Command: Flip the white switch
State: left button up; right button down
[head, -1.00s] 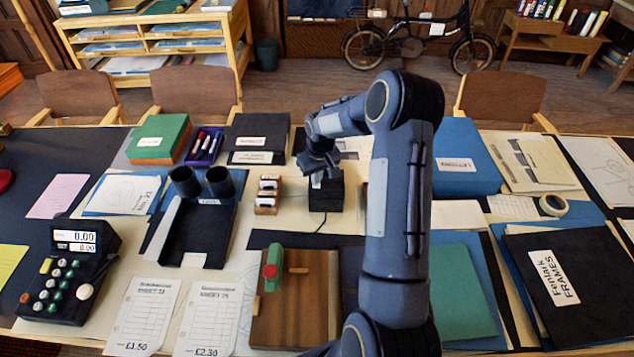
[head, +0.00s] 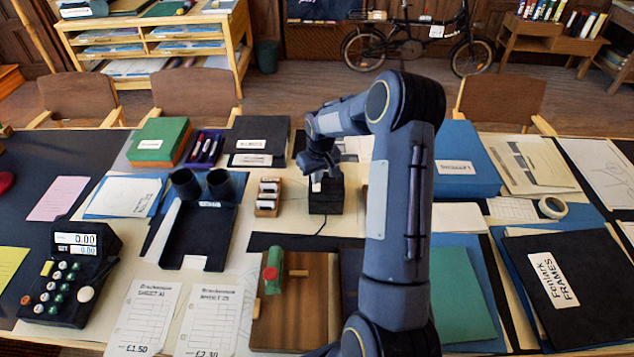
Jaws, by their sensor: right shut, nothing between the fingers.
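A small black box (head: 326,198) stands on the table near its middle, with a dark cord running from its front. A small white switch (head: 316,186) shows at the left of its top. Which way the switch is tipped is too small to tell. My right gripper (head: 320,173) is shut and empty, pointing down just above the switch. Whether the fingertips touch it I cannot tell. The gripper and forearm hide part of the box's top. My left gripper is not in view.
A wooden holder (head: 268,197) with white-labelled items stands left of the box. Two dark cups (head: 220,184) are farther left. A wooden board (head: 318,315) with a green and red tool lies in front. A blue box (head: 462,160) sits at the right.

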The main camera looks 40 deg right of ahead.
aim_at(317, 188)
notch_tip(317, 188, up, 5)
jog(key=shift+f+p, duration=0.1)
jog(key=shift+p, duration=1.05)
jog(key=s+a+r+t+y, duration=0.2)
jog(key=s+a+r, duration=1.05)
jog(key=r, duration=0.35)
jog(key=s+a+t+y, duration=0.1)
jog(key=s+a, duration=0.4)
jog(key=s, duration=0.3)
jog(key=s+a+y+b, duration=0.1)
jog(key=s+a, duration=0.4)
jog(key=s, duration=0.3)
jog(key=shift+a+f+t, duration=0.25)
jog(key=shift+a+t, duration=0.1)
jog(key=shift+t, duration=0.05)
